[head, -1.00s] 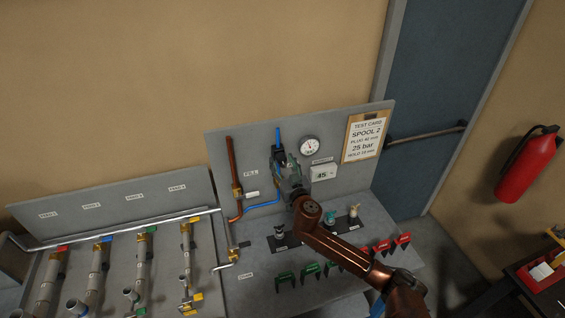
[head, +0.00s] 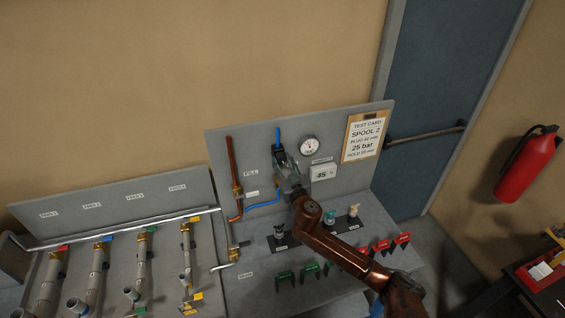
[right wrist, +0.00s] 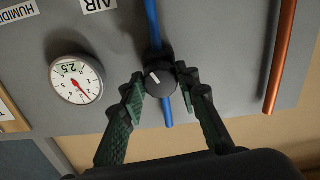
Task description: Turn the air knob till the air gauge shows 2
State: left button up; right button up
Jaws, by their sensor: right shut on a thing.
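The dark round air knob (right wrist: 159,83) with a white mark sits on the blue pipe, below the AIR label in the right wrist view. My right gripper (right wrist: 159,78) is shut on it, one green-padded finger on each side. In the head view my right gripper (head: 281,156) is at the grey panel and hides most of the knob. The round white air gauge (right wrist: 76,80) with a red needle is left of the knob and upside down in the wrist view. The gauge (head: 309,146) is too small in the head view to read. My left gripper is not in view.
A copper pipe (head: 233,170) runs left of the blue pipe (head: 278,136). A small display (head: 323,172) reading 45 and a test card (head: 364,137) are to the right. Several red and green clips (head: 381,247) stand on the bench below my right arm.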

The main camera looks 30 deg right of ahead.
jog(key=shift+d+n+p, duration=0.15)
jog(key=shift+n+p, duration=0.25)
jog(key=shift+n, duration=2)
jog(key=shift+r, duration=0.1)
jog(key=o, duration=1.1)
jog(key=shift+s, duration=0.1)
jog(key=v, duration=1.1)
jog(key=shift+s, duration=0.4)
